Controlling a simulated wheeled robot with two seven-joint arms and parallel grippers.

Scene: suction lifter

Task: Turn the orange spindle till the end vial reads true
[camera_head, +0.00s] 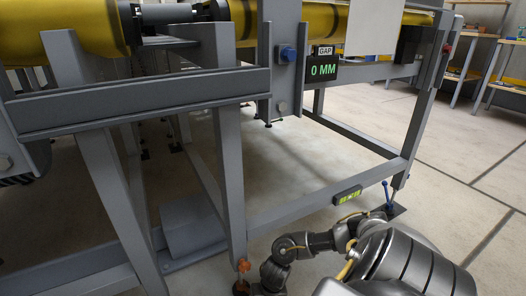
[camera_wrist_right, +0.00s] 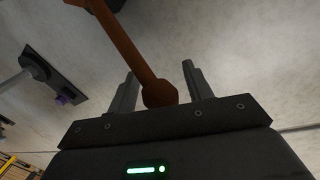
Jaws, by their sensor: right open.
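The orange spindle (camera_head: 243,265) stands at the foot of the grey frame's near leg, low in the head view. In the right wrist view an orange bar with a rounded end (camera_wrist_right: 140,55) reaches down between the two fingers of my right gripper (camera_wrist_right: 159,72). The fingers are open, with a visible gap on each side of the rounded end. In the head view my right arm reaches to the spindle from the right; its fingers are hard to make out there. The end vial (camera_head: 347,195) glows yellow-green on the lower rail; its bubble is too small to read. My left gripper is not in view.
A display (camera_head: 323,71) marked GAP reads 0 MM on the frame. A blue-handled lever (camera_head: 387,195) stands at the far leg's foot. The lower grey rail (camera_head: 290,215) runs just behind my right arm. Open floor lies at the right.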

